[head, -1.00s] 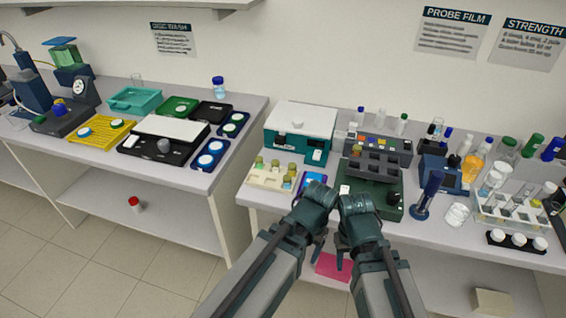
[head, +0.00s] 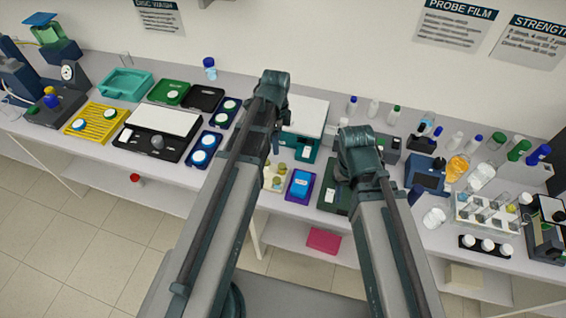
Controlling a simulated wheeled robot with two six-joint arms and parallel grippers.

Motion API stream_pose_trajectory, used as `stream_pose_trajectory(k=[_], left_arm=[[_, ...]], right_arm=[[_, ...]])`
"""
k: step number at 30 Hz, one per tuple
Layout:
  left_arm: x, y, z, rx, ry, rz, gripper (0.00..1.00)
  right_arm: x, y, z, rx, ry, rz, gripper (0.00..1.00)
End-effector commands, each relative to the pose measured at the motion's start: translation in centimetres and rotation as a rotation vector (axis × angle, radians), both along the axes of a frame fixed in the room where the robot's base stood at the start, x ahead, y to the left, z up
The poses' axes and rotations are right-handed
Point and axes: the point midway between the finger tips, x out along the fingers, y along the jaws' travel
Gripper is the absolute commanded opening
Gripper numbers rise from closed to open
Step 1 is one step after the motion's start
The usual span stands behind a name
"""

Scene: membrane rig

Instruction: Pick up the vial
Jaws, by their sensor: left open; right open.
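Several small vials with olive caps (head: 279,183) stand in a cream rack (head: 267,184) near the front edge of the right bench, partly hidden by my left arm. A blue-capped vial (head: 209,66) stands at the back of the left bench. Which one the task means cannot be told. My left gripper (head: 276,138) is open, above the bench just behind the cream rack; its fingers are hard to make out. My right gripper (head: 372,178) is open over the dark green device (head: 335,198), its fingers mostly hidden by its own wrist.
A white-and-teal box (head: 304,118) stands behind the rack, and a purple tray with a blue item (head: 300,187) beside it. Bottles and a tube rack (head: 485,213) crowd the right. A pink item (head: 323,240) lies on the lower shelf.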

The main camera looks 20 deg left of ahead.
Motion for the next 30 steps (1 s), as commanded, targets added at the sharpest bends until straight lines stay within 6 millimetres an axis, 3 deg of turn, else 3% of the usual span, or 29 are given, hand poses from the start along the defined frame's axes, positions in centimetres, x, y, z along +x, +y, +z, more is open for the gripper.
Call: stream_pose_trajectory(k=[8,21,30], left_arm=[[0.0,-0.1,-2.1,0.000,0.000,0.001,0.71],[0.0,-0.2,-8.1,0.000,0.000,0.002,0.71],[0.0,-0.2,-8.7,0.000,0.000,0.002,0.71]], right_arm=[[0.0,0.0,-2.1,-0.001,0.000,0.003,0.50],[0.0,0.0,-8.1,-0.002,0.001,0.011,0.50],[0.0,0.0,-8.7,-0.002,0.000,0.010,0.50]])
